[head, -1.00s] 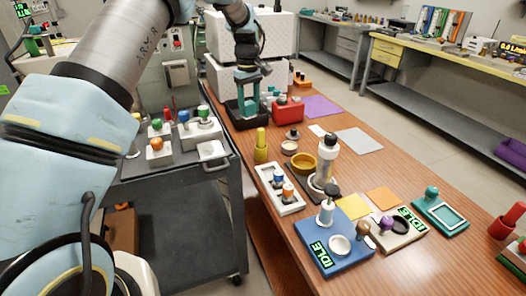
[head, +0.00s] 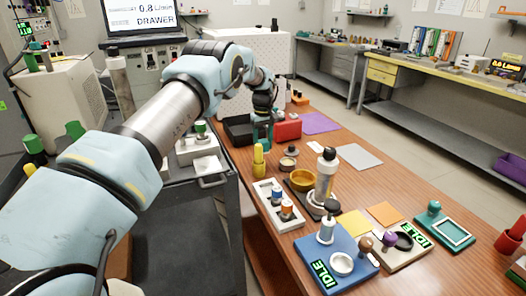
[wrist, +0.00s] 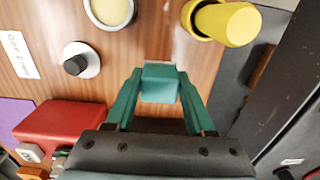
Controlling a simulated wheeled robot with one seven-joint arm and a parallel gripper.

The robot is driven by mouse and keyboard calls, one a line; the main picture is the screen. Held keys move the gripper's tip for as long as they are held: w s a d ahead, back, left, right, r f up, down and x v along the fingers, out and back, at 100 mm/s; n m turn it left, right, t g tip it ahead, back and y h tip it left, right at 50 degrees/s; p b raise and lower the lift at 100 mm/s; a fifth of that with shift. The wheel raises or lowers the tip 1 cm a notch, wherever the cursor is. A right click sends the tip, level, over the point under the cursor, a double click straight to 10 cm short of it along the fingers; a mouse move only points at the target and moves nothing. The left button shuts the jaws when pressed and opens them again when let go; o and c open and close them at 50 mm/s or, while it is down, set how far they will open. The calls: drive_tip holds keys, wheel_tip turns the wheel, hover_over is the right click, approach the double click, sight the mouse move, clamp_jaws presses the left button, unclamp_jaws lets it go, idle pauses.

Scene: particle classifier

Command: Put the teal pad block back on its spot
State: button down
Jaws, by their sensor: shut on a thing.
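The teal pad block (wrist: 159,84) is between the two green-teal fingers of my gripper (wrist: 157,92) in the wrist view. The gripper is shut on it and the wooden table shows beyond. In the head view my gripper (head: 262,138) hangs over the left part of the table, between the black tray (head: 236,131) and the red box (head: 287,128); the block is hard to make out there. A teal board (head: 436,236) with a white square outline and a teal knob (head: 434,207) lies at the table's right side.
Near the gripper stand a yellow bottle (head: 258,160), a black-knobbed disc (head: 291,151) and a round dish (head: 288,164). Farther right are a tall cylinder (head: 325,180), a white rack (head: 277,207) and a blue board (head: 337,262). Bare wood lies right of the grey sheet (head: 360,157).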

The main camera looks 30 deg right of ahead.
sight(263, 142)
wheel_tip(263, 142, down, 3)
drive_tip(key=shift+f+p, duration=0.1)
drive_tip(key=shift+p, duration=0.45)
drive_tip(key=shift+f, duration=0.2)
drive_tip(key=shift+f, duration=0.1)
drive_tip(key=shift+f+b, duration=0.15)
drive_tip(key=shift+b, duration=0.15)
drive_tip(key=shift+c, duration=1.3)
unclamp_jaws()
wheel_tip(263, 142, up, 12)
drive_tip(key=b, duration=0.3)
drive_tip(key=shift+r, duration=0.25)
drive_tip(key=shift+s, duration=0.15)
